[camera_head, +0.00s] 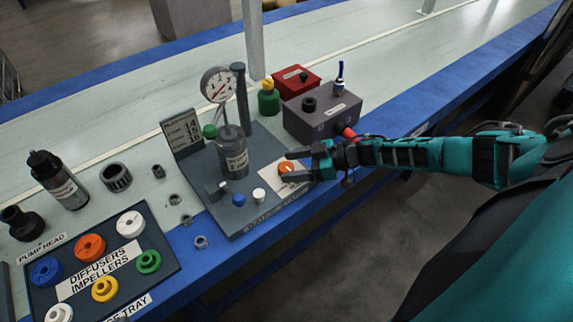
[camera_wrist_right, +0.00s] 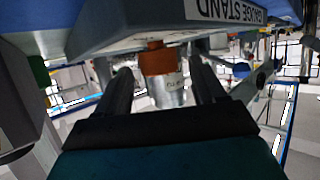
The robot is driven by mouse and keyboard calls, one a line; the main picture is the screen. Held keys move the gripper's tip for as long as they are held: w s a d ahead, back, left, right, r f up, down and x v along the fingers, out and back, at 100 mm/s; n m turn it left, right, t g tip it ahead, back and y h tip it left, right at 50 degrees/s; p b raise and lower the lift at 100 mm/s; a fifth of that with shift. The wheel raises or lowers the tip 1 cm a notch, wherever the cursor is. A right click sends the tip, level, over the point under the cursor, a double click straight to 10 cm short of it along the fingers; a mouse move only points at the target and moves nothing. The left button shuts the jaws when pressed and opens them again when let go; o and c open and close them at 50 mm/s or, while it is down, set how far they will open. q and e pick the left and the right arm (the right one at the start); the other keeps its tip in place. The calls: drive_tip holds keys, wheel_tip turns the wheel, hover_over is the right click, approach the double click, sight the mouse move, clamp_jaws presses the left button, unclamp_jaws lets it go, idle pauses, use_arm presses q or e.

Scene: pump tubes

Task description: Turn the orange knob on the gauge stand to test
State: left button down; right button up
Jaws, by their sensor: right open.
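The gauge stand (camera_head: 222,212) is a dark grey base with a round dial gauge (camera_head: 218,84) on a post and a grey cylinder (camera_head: 232,152). Its orange knob (camera_head: 286,168) sits on a white label near the right corner. In the right wrist view the orange knob (camera_wrist_right: 158,60) shows between the two fingers. My right gripper (camera_head: 285,167) is open, its fingers reaching in from the right on either side of the knob. I cannot tell whether they touch it. My left gripper is not in view.
A grey box (camera_head: 322,118) with a red knob on its side and a red box (camera_head: 297,80) stand behind the gripper. The diffusers and impellers tray (camera_head: 170,262) lies at the left front.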

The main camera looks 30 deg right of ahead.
use_arm(q)
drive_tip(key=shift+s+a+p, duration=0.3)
drive_tip(key=shift+p, duration=0.25)
use_arm(e)
drive_tip(key=v, duration=1)
drive_tip(key=shift+d+r, duration=0.2)
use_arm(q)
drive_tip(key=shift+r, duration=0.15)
use_arm(e)
drive_tip(key=shift+s, duration=0.1)
